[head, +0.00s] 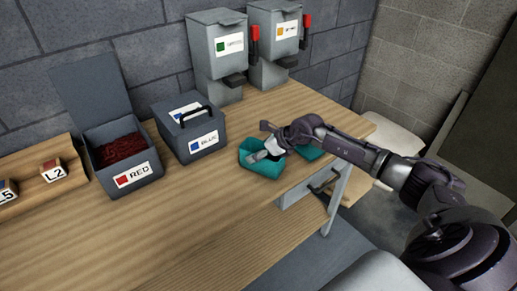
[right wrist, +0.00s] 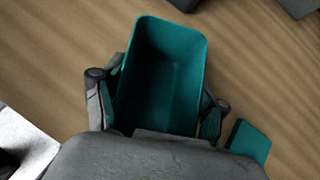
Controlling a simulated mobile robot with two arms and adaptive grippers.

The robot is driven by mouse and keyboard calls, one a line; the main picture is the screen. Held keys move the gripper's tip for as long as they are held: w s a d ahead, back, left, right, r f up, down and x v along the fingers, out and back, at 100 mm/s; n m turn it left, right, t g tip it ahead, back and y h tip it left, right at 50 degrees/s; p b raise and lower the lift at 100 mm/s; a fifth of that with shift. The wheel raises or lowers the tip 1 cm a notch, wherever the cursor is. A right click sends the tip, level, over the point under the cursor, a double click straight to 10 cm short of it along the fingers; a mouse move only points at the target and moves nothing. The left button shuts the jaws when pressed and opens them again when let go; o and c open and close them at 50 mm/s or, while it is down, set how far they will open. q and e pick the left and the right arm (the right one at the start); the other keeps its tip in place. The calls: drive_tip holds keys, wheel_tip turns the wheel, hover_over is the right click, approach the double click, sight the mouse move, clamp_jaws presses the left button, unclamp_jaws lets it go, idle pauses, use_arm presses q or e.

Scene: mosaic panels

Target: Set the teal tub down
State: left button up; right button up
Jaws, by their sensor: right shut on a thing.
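The teal tub (head: 258,170) is at the right part of the wooden table, in front of the blue-labelled box. My right gripper (head: 264,152) is shut on it, coming in from the right. In the right wrist view the tub (right wrist: 165,70) is open-topped and looks empty, with one finger of the gripper (right wrist: 158,92) on each side. I cannot tell whether its base touches the table. A second teal piece (head: 308,152) shows behind my gripper, mostly hidden; it also shows beside the right finger in the wrist view (right wrist: 248,141). My left gripper is not in view.
A red-labelled box (head: 138,180) with raised lid and a closed blue-labelled box (head: 190,135) stand left of the tub. Two grey dispensers (head: 218,60) stand behind. A wooden rack (head: 45,185) is far left. The table's (head: 190,235) front is clear; its right edge is near.

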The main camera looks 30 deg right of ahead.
drive_tip(key=shift+f, duration=0.25)
drive_tip(key=o, duration=1.7)
drive_tip(key=shift+r, duration=0.15)
drive_tip(key=shift+d+r, duration=0.1)
drive_tip(key=b+v, duration=0.2)
drive_tip(key=v, duration=1)
drive_tip(key=shift+b, duration=0.4)
